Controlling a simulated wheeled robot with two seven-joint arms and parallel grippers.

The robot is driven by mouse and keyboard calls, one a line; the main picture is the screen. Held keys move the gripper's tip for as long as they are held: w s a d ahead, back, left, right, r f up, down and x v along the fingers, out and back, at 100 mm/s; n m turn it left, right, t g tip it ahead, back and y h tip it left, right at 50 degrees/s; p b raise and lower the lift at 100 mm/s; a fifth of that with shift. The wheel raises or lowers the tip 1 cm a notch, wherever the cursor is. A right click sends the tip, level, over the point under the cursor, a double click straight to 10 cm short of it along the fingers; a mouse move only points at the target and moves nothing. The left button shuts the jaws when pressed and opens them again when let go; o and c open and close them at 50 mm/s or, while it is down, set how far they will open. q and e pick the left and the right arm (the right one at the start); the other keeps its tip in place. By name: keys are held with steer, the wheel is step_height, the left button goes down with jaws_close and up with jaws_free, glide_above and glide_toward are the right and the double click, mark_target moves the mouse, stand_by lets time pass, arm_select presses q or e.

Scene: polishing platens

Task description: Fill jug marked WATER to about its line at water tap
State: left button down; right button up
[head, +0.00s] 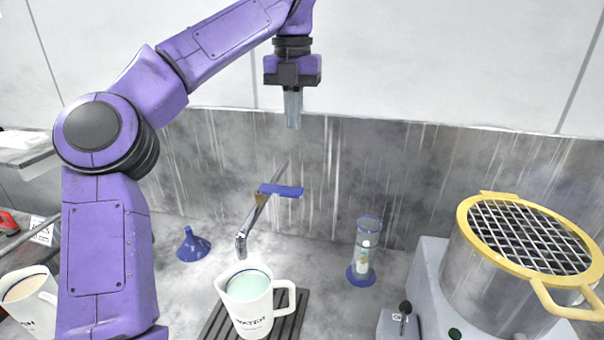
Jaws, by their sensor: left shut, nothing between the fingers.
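The white jug (250,312) marked WATER stands upright on a dark slatted grate (288,328), its handle to the right. The tap's blue lever (281,190) points to the right. My left gripper (292,122) is shut and empty, above the lever and apart from it. My right gripper is out of view.
A second white jug (42,310) with tan contents stands at the lower left. A blue funnel (193,246) and a clear cylinder on a blue base (361,277) flank the tap. A metal pot with a yellow rim (465,228) sits on a grey unit (428,270) at right.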

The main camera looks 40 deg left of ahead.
arm_select(q)
steer(key=b, duration=0.2)
glide_toward(294, 190)
step_height(294, 190, down, 7)
steer(key=shift+s+r+p, duration=0.1)
steer(key=shift+p, duration=0.3)
steer(key=shift+d, duration=0.1)
